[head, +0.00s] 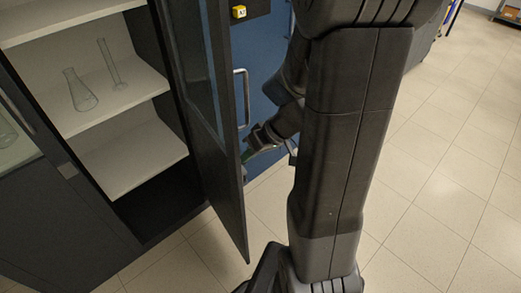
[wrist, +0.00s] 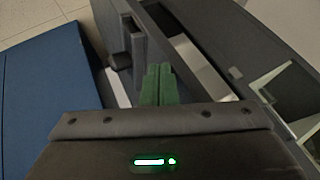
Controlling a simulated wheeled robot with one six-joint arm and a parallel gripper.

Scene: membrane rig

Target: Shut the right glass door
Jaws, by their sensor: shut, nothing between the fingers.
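The right glass door (head: 222,120) stands swung open from the dark cabinet, its outer face toward the right in the head view. It has a dark frame, a glass pane and a vertical metal handle (head: 241,98). My gripper (head: 246,156) is on the handle side of the door, below the handle and close to the frame; I cannot tell whether it touches. In the wrist view the green fingertips (wrist: 159,84) are together and empty, beside a dark panel that appears to be the door (wrist: 122,62).
The open cabinet holds white shelves (head: 115,92) with a conical flask (head: 79,90) and a tall cylinder (head: 110,64). A blue panel (head: 262,60) stands behind the door, with a small yellow block (head: 239,12) above. Tiled floor (head: 450,170) is clear at the right.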

